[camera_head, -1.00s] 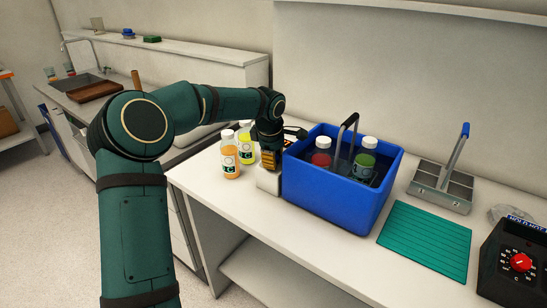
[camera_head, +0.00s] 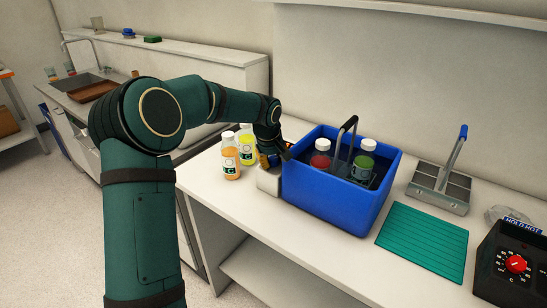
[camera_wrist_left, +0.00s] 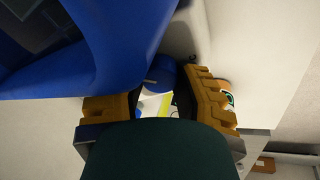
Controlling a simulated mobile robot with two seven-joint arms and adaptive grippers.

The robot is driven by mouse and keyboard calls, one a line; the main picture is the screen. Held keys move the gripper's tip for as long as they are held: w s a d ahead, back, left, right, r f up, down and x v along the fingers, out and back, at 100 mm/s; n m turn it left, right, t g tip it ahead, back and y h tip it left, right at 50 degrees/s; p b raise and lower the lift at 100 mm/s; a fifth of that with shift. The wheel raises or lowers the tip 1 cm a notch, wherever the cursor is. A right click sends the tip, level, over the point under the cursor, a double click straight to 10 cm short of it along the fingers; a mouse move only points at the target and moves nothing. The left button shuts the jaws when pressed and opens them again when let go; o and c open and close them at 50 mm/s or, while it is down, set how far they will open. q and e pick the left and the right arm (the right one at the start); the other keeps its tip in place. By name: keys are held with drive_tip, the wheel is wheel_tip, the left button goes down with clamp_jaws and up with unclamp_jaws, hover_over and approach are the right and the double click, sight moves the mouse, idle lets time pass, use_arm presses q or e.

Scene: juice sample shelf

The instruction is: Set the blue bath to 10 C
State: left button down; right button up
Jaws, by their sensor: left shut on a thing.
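The blue bath (camera_head: 325,205) stands on the bench with a red-filled bottle (camera_head: 320,160) and a green-filled bottle (camera_head: 364,163), both white-capped, inside it. A white control box (camera_head: 269,181) sits against its left side. My left gripper (camera_head: 272,160) points down over this box. In the left wrist view its ribbed yellow fingers (camera_wrist_left: 160,97) are closed around a blue knob (camera_wrist_left: 160,75) with a pale pointer line. The scale around the knob cannot be read. My right gripper is not in view.
An orange bottle (camera_head: 230,160) and a yellow bottle (camera_head: 246,146) stand close left of the gripper. A green mat (camera_head: 422,243), a metal carrier (camera_head: 440,189) and a black hot unit with red knob (camera_head: 516,264) are on the right.

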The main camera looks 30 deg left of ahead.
use_arm(q)
drive_tip(key=shift+a+m, duration=0.1)
drive_tip(key=shift+m, duration=0.6)
drive_tip(key=c, duration=0.6)
unclamp_jaws()
